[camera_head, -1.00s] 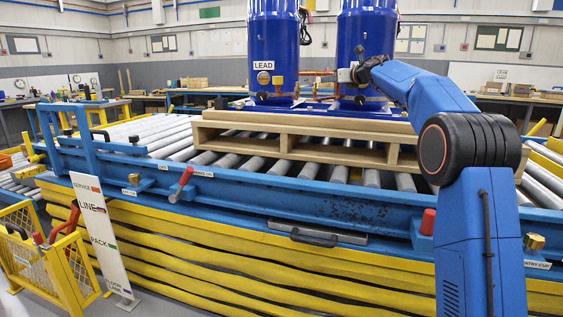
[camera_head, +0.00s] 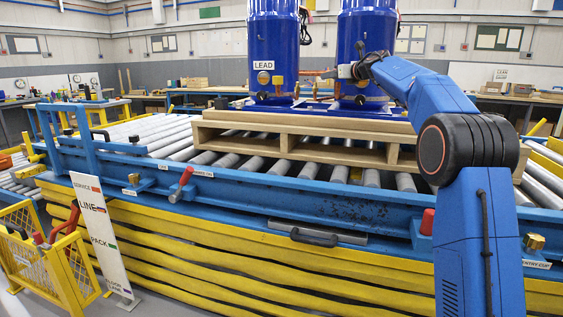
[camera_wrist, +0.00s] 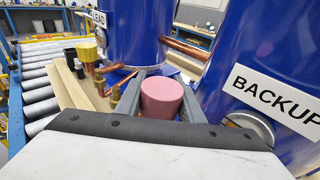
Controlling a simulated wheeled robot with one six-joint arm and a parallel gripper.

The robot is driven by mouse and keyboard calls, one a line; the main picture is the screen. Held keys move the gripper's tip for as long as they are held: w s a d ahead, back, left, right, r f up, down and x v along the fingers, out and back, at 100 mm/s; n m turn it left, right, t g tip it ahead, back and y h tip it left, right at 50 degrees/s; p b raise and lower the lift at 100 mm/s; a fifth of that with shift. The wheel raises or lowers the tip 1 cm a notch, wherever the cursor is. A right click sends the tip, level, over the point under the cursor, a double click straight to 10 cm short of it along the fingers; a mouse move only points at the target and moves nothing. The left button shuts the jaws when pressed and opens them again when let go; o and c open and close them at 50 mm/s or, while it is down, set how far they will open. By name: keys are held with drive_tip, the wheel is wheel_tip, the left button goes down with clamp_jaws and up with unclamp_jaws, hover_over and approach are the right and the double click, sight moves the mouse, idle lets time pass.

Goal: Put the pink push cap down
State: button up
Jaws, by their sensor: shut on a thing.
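The pink push cap (camera_wrist: 161,97) sits between the two grey fingers of my gripper (camera_wrist: 163,88) in the wrist view, and the gripper is shut on it. In the head view my gripper (camera_head: 343,71) is in front of the right blue compressor (camera_head: 372,28), and I cannot make out the cap there. The compressor marked BACKUP (camera_wrist: 275,60) stands close on the right in the wrist view, with a round silver fitting (camera_wrist: 250,128) low on its side. The compressor marked LEAD (camera_head: 273,40) is to the left in the head view.
Copper pipes and brass valves (camera_wrist: 95,65) lie just left of my gripper. Both compressors stand on a wooden pallet (camera_head: 300,122) on the roller conveyor (camera_head: 160,140). A blue rail (camera_head: 290,185) runs along the near edge. Bare rollers lie to the left.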

drive_tip(key=shift+f, duration=1.55)
